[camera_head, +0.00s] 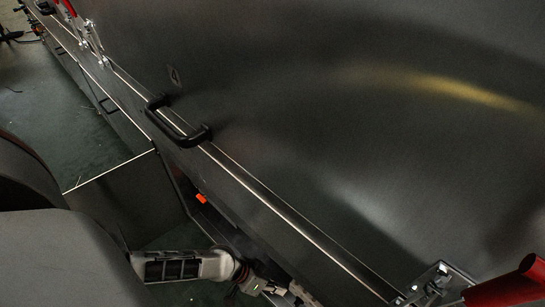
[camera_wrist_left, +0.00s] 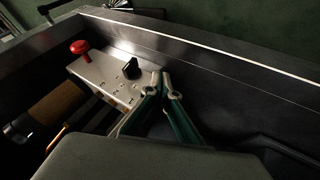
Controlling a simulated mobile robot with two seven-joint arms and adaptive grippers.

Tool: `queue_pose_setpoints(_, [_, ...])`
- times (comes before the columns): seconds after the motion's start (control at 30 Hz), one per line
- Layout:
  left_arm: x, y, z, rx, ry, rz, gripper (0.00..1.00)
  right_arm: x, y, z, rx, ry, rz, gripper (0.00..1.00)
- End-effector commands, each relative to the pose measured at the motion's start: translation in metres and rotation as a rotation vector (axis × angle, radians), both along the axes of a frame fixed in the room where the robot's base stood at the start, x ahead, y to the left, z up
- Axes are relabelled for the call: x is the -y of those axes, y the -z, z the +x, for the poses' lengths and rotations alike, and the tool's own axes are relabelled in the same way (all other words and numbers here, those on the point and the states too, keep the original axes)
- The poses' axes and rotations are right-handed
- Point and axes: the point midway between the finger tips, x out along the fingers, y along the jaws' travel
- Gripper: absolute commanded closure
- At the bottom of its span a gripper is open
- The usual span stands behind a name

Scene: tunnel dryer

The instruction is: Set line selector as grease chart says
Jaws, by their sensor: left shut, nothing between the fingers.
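A black rotary knob (camera_wrist_left: 131,68), which looks like the line selector, sits on a pale metal box with small markings too small to read. My left gripper (camera_wrist_left: 162,84) is shut and empty, its fingertips just right of the knob and apart from it in the picture. In the head view my left gripper (camera_head: 288,291) is low at the bottom edge, beside the dryer's lower edge, and partly cut off. The knob cannot be made out there. I see no grease chart in either view. My right gripper is not in view.
A red mushroom button (camera_wrist_left: 79,46) stands on the same box, left of the knob. A red lever (camera_head: 510,285) is at bottom right. Green floor (camera_head: 50,110) shows at left.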

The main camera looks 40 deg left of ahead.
Motion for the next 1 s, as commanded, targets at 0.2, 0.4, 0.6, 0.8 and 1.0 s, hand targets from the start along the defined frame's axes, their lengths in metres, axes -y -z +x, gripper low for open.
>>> queue_pose_setpoints(0.2, [0.029, -0.010, 0.001, 0.005, 0.001, -0.003, 1.00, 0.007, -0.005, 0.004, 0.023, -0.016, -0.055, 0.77])
queue_pose_setpoints(0.4, [0.036, -0.010, -0.001, 0.004, 0.001, -0.001, 1.00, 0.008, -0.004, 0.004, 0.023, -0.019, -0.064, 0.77])
queue_pose_setpoints(0.6, [0.036, -0.010, -0.002, 0.003, 0.001, -0.001, 1.00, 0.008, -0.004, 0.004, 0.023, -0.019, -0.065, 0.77])
queue_pose_setpoints(0.8, [0.037, -0.012, 0.000, 0.005, 0.001, 0.005, 1.00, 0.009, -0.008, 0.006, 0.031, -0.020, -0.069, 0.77])
queue_pose_setpoints(1.0, [0.040, -0.016, 0.004, 0.013, -0.001, 0.036, 1.00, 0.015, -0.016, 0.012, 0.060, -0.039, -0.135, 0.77])
